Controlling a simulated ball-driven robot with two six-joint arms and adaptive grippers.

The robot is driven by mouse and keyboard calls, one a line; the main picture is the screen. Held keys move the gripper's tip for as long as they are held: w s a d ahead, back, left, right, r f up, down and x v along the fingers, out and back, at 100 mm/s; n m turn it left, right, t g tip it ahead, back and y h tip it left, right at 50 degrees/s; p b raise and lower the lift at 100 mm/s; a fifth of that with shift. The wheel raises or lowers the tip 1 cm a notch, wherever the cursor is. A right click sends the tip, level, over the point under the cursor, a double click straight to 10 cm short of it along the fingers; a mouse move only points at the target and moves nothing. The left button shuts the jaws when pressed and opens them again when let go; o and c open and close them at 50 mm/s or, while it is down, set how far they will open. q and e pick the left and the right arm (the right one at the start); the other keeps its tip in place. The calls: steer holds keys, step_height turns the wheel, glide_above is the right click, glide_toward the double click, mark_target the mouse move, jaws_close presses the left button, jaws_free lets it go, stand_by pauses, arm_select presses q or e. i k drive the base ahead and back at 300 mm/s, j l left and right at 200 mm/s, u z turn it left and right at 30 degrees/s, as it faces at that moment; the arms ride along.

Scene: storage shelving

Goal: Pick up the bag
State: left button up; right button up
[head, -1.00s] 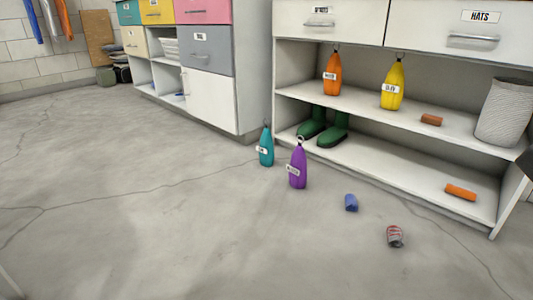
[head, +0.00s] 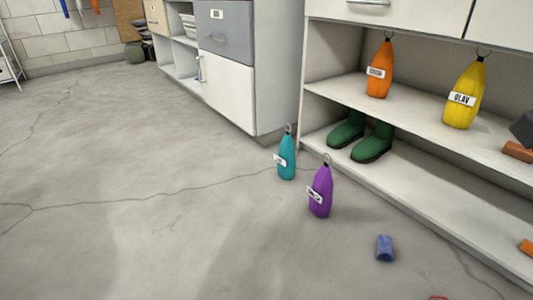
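Several slim bags with a top ring and a white label are in the head view. A teal bag (head: 287,158) and a purple bag (head: 320,192) stand upright on the floor in front of the shelf. An orange bag (head: 380,70) and a yellow bag (head: 464,96) stand on the upper shelf; the yellow one's label seems to read "OLAV". My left gripper is out of view. No bag is seen held.
Green boots (head: 371,145) stand on the lower shelf (head: 430,180). A blue crumpled can (head: 385,248) lies on the floor, and a red thing (head: 438,298) is cut off at the bottom. A brown block (head: 517,152) lies on the upper shelf. The floor at left is clear.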

mark_target(285, 159)
steer(key=i+u, duration=0.45)
steer(key=i+l+u, duration=0.1)
steer(key=i+u, duration=0.35)
steer(key=i+j+z, duration=0.15)
steer(key=i, duration=0.3)
steer(key=i+j+z, duration=0.1)
steer(key=i, duration=0.35)
steer(key=i+z, duration=0.4)
steer(key=i+j+z, duration=0.15)
steer(key=z, duration=0.25)
steer(key=i+j+z, duration=0.25)
steer(key=z, duration=0.2)
steer(key=i+j+z, duration=0.2)
steer(key=j+z, duration=0.2)
steer(key=i+j+z, duration=0.15)
steer(key=j+z, duration=0.25)
steer(key=l, duration=0.15)
